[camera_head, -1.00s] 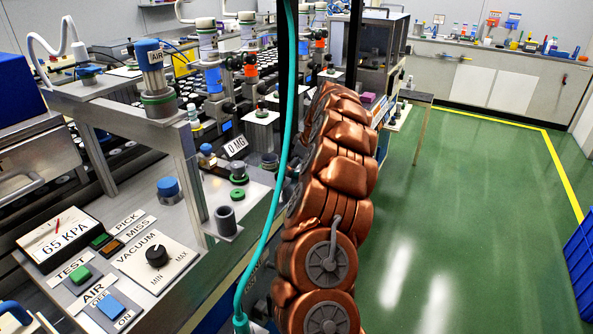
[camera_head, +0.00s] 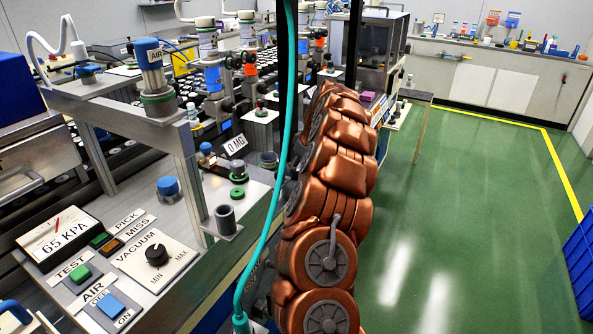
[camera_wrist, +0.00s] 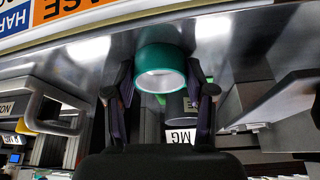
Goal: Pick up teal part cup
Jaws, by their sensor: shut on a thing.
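The teal part cup (camera_wrist: 160,58) shows in the wrist view, a short round teal piece with a pale open end turned toward the camera. My gripper (camera_wrist: 162,88) has one dark finger on each side of it and is shut on the cup. The metal surface behind the cup is close; I cannot tell whether the cup still touches it. In the head view my copper-coloured arm fills the middle, and neither my gripper nor the held cup can be made out there.
A panel with a vacuum knob (camera_head: 156,255) and a 65 KPA gauge (camera_head: 58,238) is at front left. A green ring (camera_head: 237,193) and a dark cylinder (camera_head: 225,220) stand near my arm. A grey handle (camera_wrist: 45,108) is left of the cup.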

